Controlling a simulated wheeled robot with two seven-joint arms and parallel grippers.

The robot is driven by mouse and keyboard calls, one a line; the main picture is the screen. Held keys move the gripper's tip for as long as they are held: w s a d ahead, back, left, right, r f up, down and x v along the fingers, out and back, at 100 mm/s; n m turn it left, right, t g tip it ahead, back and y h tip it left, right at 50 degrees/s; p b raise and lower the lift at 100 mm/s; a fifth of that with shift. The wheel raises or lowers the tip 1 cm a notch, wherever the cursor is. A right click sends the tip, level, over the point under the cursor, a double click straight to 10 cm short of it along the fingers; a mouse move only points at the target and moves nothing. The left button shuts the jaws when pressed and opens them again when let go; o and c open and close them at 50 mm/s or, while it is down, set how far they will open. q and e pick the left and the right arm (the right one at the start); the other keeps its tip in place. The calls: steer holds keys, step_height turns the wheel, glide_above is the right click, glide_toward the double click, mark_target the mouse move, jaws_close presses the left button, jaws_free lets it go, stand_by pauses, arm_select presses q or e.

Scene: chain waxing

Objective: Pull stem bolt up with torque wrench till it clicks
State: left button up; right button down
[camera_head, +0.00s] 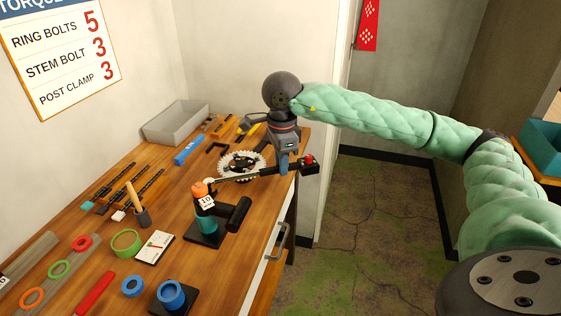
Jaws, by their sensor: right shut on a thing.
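My right gripper (284,160) is shut on the torque wrench near its handle end, at the table's right edge. The torque wrench (266,172) is a thin dark bar with a red-tipped black end to the right of the gripper. Its left end reaches the top of a small stand (206,226) with a teal post, an orange cap and a black sideways cylinder. A white label with a number, perhaps 10, is on its front. The stem bolt itself is too small to make out. Whether the wrench end is seated on it I cannot tell. My left gripper is out of view.
A toothed chainring (241,165) lies behind the wrench. A grey tray (176,122) stands at the back. Rings, a blue cup (171,294) and a red handle (95,293) lie at the front left. A wall sign (62,55) reads stem bolt 3. Floor is free right of the table.

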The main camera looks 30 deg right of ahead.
steer(key=shift+s, duration=0.1)
steer(key=shift+s+a+m+b, duration=0.3)
steer(key=shift+s+m, duration=0.15)
steer(key=shift+s, duration=0.2)
steer(key=shift+s+a+m+b, duration=0.15)
steer(key=shift+s+m+b, duration=0.15)
steer(key=shift+s+m, duration=0.25)
steer(key=shift+s, duration=0.1)
steer(key=shift+s+a+m+b, duration=0.25)
steer(key=shift+s+a+m, duration=0.15)
steer(key=shift+s, duration=0.2)
steer(key=shift+s+a+m+b, duration=0.25)
steer(key=shift+s+m, duration=0.15)
steer(key=shift+s, duration=0.15)
steer(key=shift+s, duration=0.1)
steer(key=shift+s+a+m+b, duration=0.3)
steer(key=shift+s+a+m, duration=0.5)
steer(key=shift+s, duration=0.25)
